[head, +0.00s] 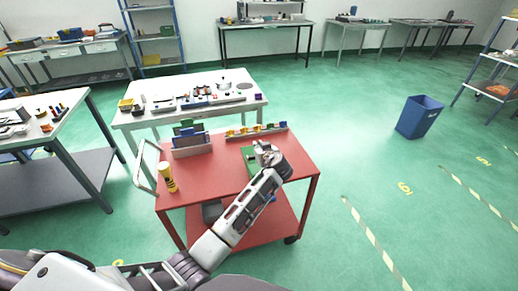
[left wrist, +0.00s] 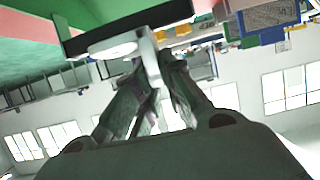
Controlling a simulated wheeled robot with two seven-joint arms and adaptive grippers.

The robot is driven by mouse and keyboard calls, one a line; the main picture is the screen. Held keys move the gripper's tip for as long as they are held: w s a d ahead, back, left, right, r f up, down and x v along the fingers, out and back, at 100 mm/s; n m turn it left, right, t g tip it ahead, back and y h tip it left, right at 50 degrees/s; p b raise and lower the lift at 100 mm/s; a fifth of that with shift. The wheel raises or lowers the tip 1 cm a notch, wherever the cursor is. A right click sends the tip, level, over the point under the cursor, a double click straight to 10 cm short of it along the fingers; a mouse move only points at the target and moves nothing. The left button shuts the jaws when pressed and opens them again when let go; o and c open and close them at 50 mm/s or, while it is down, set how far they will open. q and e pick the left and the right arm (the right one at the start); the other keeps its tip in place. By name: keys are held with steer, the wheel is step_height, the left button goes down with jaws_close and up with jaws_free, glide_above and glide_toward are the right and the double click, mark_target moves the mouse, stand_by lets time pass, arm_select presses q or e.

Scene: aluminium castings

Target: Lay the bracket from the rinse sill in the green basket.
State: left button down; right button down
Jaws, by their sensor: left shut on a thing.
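My left gripper (head: 266,150) is over the right part of the red cart top (head: 225,172). It is shut on a pale metal piece, the bracket (left wrist: 151,62), which shows between the fingers in the left wrist view. A green flat-looking thing (head: 247,154) lies on the cart beside and partly under the gripper. I cannot tell whether it is the green basket, as the gripper and arm cover much of it. In the left wrist view a green surface with a dark bar (left wrist: 130,27) is close to the bracket; whether they touch is unclear. My right gripper is not seen.
A white table (head: 205,108) stands behind. A blue bin (head: 420,117) stands on the floor to the right.

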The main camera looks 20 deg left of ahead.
arm_select(q)
steer(key=shift+f, duration=0.1)
steer(key=c, duration=2)
jaws_free()
steer(key=o, duration=0.5)
steer(key=shift+r, duration=0.25)
steer(key=shift+r+p, duration=0.3)
steer(key=shift+p, duration=0.25)
steer(key=shift+s+d+r, duration=0.1)
steer(key=shift+r, duration=0.05)
steer(key=shift+b+v, duration=0.7)
steer(key=shift+v, duration=5.1)
